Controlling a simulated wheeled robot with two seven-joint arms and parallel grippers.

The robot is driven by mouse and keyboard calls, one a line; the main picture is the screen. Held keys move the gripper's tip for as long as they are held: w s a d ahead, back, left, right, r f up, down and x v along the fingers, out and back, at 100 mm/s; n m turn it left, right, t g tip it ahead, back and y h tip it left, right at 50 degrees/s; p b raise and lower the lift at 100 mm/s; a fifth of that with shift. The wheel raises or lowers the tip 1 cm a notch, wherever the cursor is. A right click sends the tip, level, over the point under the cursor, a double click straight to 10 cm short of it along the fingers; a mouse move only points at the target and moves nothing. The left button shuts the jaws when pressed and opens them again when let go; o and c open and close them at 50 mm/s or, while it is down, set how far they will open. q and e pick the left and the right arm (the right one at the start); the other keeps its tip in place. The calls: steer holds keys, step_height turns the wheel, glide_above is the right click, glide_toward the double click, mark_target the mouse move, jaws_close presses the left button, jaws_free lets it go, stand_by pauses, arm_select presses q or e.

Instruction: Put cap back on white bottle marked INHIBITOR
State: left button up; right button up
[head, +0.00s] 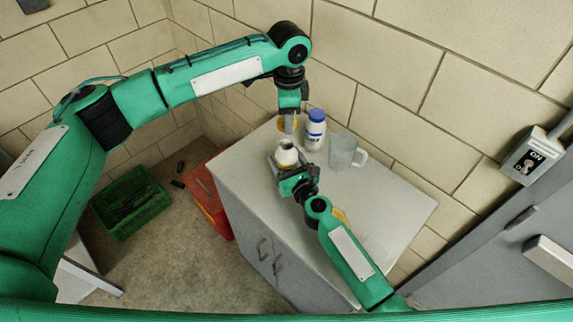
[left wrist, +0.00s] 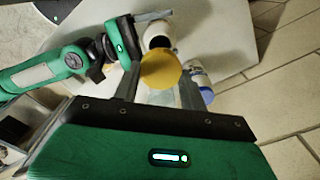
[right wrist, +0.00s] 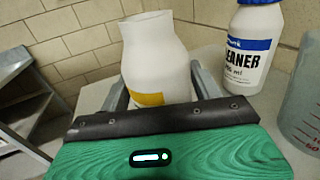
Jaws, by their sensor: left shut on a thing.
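The white bottle (head: 287,155) has no cap, and its dark mouth faces up. It has a yellow label patch in the right wrist view (right wrist: 155,60); the word INHIBITOR is not readable. My right gripper (head: 285,170) has its fingers against both sides of the bottle, low on the body. My left gripper (head: 288,128) points down just behind the bottle in the head view, shut on the yellow cap (left wrist: 160,70). The cap also shows in the head view (head: 281,125), partly hidden by the fingers. The cap is apart from the bottle mouth (left wrist: 160,26).
A white CLEANER bottle with a blue cap (head: 315,131) stands close right of the white bottle. A clear measuring jug (head: 344,153) stands beyond it. Walls border the grey cabinet top (head: 390,205). A yellow thing (head: 341,215) lies partly behind my right arm. Crates sit on the floor.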

steer(key=c, duration=1)
arm_select(q)
glide_above(286, 155)
steer(key=w, duration=0.2)
steer(key=shift+w+d+f, duration=0.1)
steer(key=shift+d+f, duration=0.05)
steer(key=shift+f, duration=1.1)
steer(key=shift+d+f, duration=0.1)
steer(key=shift+f, duration=1.15)
arm_select(e)
steer(key=shift+c, duration=0.2)
arm_select(q)
steer(key=shift+f, duration=0.9)
steer(key=shift+f, duration=0.5)
